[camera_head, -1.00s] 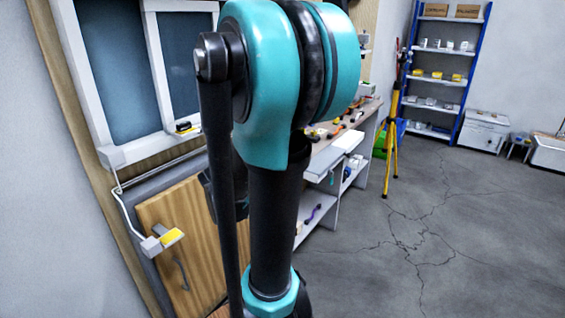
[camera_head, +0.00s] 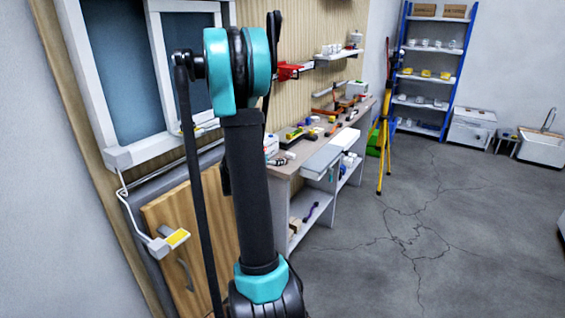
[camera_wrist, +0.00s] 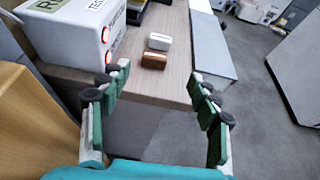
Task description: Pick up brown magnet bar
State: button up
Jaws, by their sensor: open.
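The brown magnet bar (camera_wrist: 154,60) lies on the workbench top (camera_wrist: 176,80) in the wrist view, near the bench's front edge. A white bar (camera_wrist: 159,41) of similar shape lies just behind it. My gripper (camera_wrist: 160,95) is open and empty, its green-padded fingers spread left and right. The brown bar shows beyond the fingertips, between the two finger lines and apart from them. In the head view my arm covers part of the bench, and I cannot make out the brown bar or my gripper there.
A white box with red lights (camera_wrist: 75,30) stands left of the bar, close to my left finger. A wooden cabinet door (camera_wrist: 35,125) is at lower left. Tools lie along the bench (camera_head: 285,170) in the head view.

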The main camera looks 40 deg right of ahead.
jog(key=x, duration=0.5)
jog(key=shift+w+a+x, duration=0.1)
jog(key=shift+w+x, duration=0.05)
jog(key=shift+x, duration=1.2)
jog(key=shift+w+a+x, duration=0.1)
jog(key=shift+w+x, duration=0.1)
jog(key=shift+x, duration=1.1)
jog(key=shift+f, duration=0.15)
jog(key=shift+c, duration=0.6)
jog(key=c, duration=1)
jog(key=shift+c, duration=0.2)
notch_tip(320, 180, up, 20)
